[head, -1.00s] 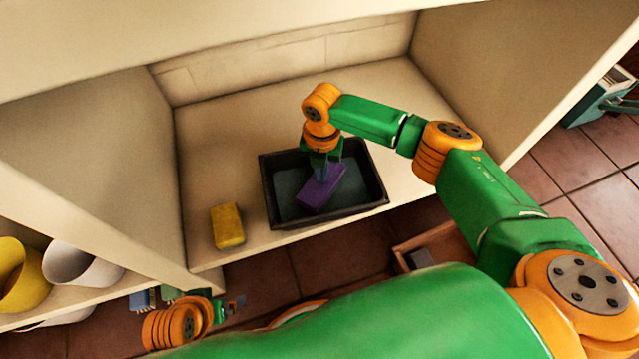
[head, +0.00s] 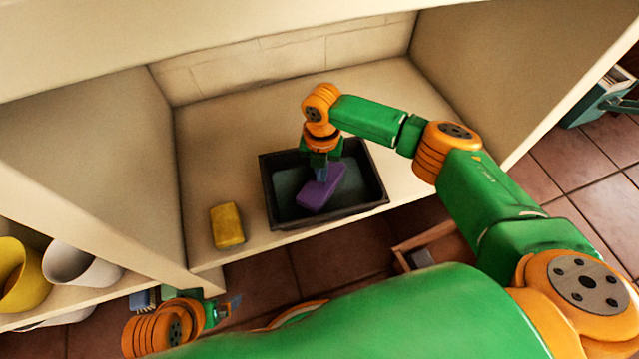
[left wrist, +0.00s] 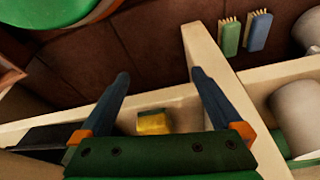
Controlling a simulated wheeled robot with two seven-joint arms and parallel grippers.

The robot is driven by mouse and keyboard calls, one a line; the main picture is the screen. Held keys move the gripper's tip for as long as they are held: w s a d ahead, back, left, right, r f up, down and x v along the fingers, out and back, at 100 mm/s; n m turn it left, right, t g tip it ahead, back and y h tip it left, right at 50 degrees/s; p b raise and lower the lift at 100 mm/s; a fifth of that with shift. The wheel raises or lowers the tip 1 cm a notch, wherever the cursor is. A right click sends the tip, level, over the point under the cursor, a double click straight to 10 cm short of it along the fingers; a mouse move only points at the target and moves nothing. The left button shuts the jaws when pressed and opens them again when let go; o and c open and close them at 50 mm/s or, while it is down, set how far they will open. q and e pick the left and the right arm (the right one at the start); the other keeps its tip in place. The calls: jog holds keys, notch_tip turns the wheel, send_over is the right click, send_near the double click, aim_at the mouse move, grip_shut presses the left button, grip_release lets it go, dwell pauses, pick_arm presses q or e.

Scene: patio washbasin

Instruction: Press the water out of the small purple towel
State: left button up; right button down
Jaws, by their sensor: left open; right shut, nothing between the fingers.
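The small purple towel (head: 322,188) is a folded block in the black basin (head: 268,203), in the middle of the head view. My right gripper (head: 321,177) points straight down over the towel's upper left part. Its shut fingertips are at the towel's top and look to be touching it, with nothing between them. My left gripper (head: 236,303) is low at the left, outside the shelf front. In the left wrist view, the left gripper (left wrist: 160,85) is open and empty, its two fingers wide apart.
A yellow sponge (head: 227,225) lies on the shelf left of the basin. Yellow and white cups (head: 75,263) stand on the lower left shelf. A green and a blue brush (left wrist: 257,30) show in the left wrist view. A cream side panel (head: 90,165) divides the shelves.

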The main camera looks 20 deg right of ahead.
notch_tip(320, 180, up, 4)
jog(key=p, duration=0.4)
jog(key=shift+p, duration=0.3)
pick_arm(q)
jog(key=s+a+f+g+p, duration=0.1)
jog(key=s+f+p, duration=0.3)
jog(key=f, duration=0.9)
jog(key=shift+s+a+f, duration=0.2)
jog(key=shift+s+a, duration=0.45)
jog(key=shift+s, duration=0.15)
pick_arm(e)
notch_tip(320, 180, up, 4)
jog(key=shift+f, duration=0.1)
